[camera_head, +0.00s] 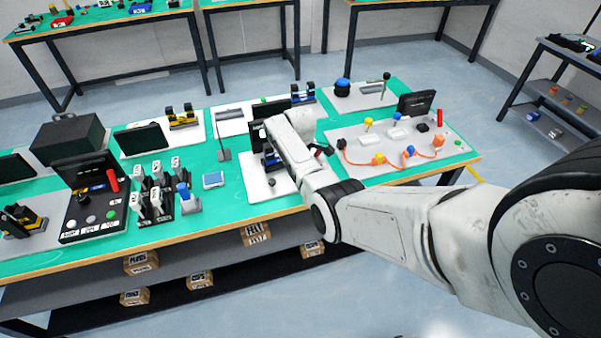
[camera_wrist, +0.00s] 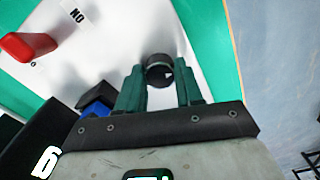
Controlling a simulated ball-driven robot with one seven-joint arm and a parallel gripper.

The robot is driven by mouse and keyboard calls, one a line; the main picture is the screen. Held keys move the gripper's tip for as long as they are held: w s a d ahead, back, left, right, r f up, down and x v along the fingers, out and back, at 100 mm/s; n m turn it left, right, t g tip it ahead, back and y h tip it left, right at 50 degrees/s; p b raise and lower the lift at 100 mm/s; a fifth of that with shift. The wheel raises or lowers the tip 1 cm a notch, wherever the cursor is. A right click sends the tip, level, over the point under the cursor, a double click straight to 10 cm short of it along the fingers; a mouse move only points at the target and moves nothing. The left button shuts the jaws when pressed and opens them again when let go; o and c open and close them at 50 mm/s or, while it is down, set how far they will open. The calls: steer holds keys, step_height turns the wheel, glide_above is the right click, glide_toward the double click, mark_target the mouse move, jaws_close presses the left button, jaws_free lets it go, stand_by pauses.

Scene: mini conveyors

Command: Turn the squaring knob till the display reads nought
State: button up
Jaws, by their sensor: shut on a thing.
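In the wrist view, my gripper (camera_wrist: 160,80) has its two green fingers closed on the sides of a round dark knob (camera_wrist: 158,67) with a small white mark. The knob stands on a white board (camera_wrist: 105,55), near its right side there. Part of a black display box (camera_wrist: 58,137) shows at the lower left, with a white digit like a tilted 6; the rest of its reading is cut off. In the head view, my arm hides the knob and fingers above the white board (camera_head: 258,187). A dark display (camera_head: 257,133) stands at its back, unreadable.
A red switch (camera_wrist: 27,46) and a label (camera_wrist: 76,15) lie on the board. A blue part (camera_wrist: 97,100) is close to the left finger. Other stations crowd the green bench, including a board with an orange cable (camera_head: 395,162) to the right.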

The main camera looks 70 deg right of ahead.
steer(key=shift+w+r, duration=0.1)
steer(key=shift+w, duration=0.05)
steer(key=o, duration=1)
steer(key=shift+o, duration=0.2)
step_height(320, 180, up, 11)
stand_by(0.4)
steer(key=shift+m, duration=0.6)
steer(key=a+f, duration=0.2)
steer(key=a, duration=0.1)
steer(key=a+f, duration=0.2)
steer(key=a, duration=0.2)
steer(key=a+f+b, duration=0.1)
steer(key=a+f, duration=0.1)
steer(key=a, duration=0.2)
steer(key=shift+s+f, duration=0.25)
steer(key=shift+f, duration=0.15)
steer(key=s+a+f+m, duration=0.1)
steer(key=s+a+f, duration=0.1)
steer(key=a, duration=0.4)
steer(key=s+a+f, duration=0.2)
steer(key=a, duration=0.3)
steer(key=s+a+r+m+t+b, duration=0.1)
steer(key=s+a+m+b, duration=0.1)
steer(key=s+a, duration=1.1)
steer(key=shift+s+a+r+m, duration=0.2)
steer(key=shift+a+r+m, duration=0.1)
steer(key=shift+r+m, duration=0.15)
